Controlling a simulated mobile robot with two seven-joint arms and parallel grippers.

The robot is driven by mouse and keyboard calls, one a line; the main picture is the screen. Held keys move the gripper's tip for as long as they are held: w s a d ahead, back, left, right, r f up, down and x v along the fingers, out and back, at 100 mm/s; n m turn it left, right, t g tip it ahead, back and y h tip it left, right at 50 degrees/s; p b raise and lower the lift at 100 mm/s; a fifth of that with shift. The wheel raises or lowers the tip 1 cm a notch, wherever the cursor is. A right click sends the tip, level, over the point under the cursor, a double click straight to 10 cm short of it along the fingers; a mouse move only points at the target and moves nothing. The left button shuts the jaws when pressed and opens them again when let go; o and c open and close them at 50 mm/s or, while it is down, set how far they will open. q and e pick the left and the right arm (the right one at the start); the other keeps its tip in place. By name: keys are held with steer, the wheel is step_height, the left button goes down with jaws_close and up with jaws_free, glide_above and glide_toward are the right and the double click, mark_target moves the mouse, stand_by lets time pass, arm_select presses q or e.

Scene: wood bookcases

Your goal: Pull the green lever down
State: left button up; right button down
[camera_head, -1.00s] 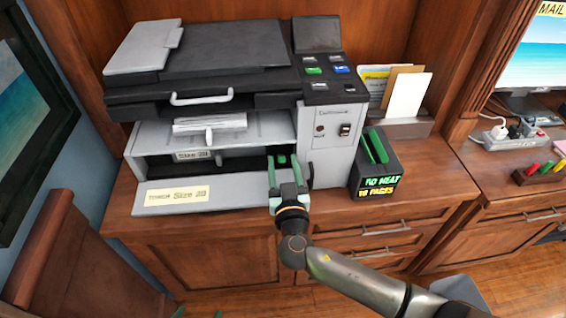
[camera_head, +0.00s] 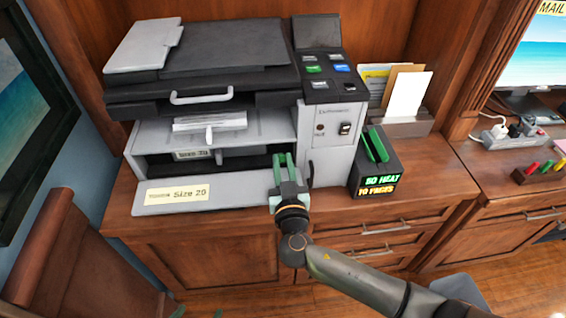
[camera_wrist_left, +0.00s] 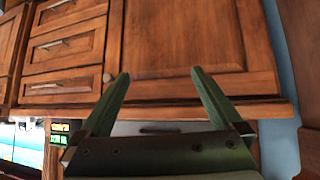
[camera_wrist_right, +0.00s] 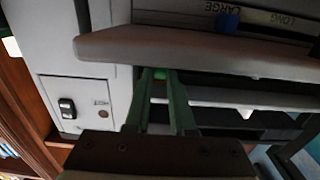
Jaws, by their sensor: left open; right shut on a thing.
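The grey and black printer (camera_head: 225,55) stands on the wooden cabinet, with its lower front flap (camera_head: 180,198) folded down. My right gripper (camera_head: 283,157) reaches into the lower right of the printer opening. It is shut on the green lever (camera_wrist_right: 160,74), a small bright green piece between its fingertips in the right wrist view (camera_wrist_right: 160,72). In the head view the fingers hide the lever. My left gripper (camera_wrist_left: 160,74) is open and empty in front of the wooden drawers and doors. Only its green fingertips seem to show at the bottom left edge of the head view.
A black box (camera_head: 376,165) with green and yellow lit text stands right of the printer, two green bars on top. Behind it a holder (camera_head: 410,128) has envelopes. A wooden chair (camera_head: 45,240) is at lower left. A white tray with paper (camera_head: 210,124) sits above the opening.

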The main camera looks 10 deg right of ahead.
steer(key=shift+f+b, duration=0.25)
steer(key=shift+b, duration=0.25)
steer(key=b, duration=0.4)
steer(key=shift+s+a+f, duration=0.15)
steer(key=shift+a+f, duration=0.15)
steer(key=t+b, duration=0.1)
steer(key=b, duration=0.4)
steer(key=shift+f, duration=0.15)
arm_select(q)
steer(key=w+d+f+b, duration=0.2)
steer(key=d+f+b, duration=0.1)
steer(key=f, duration=0.5)
arm_select(e)
steer(key=shift+s+f+t, duration=0.1)
steer(key=shift+t, duration=0.2)
steer(key=shift+d+b, duration=0.1)
steer(key=shift+b, duration=0.3)
steer(key=t+b, duration=0.1)
steer(key=b, duration=0.2)
steer(key=shift+f, duration=0.15)
steer(key=shift+s+d+r+b, duration=0.1)
steer(key=shift+r+b, duration=0.1)
steer(key=shift+b, duration=0.4)
arm_select(q)
steer(key=w+r+t, duration=0.1)
steer(key=w+m+t, duration=0.1)
steer(key=w+a+r+t+h, duration=0.1)
steer(key=w, duration=0.1)
steer(key=shift+r, duration=0.35)
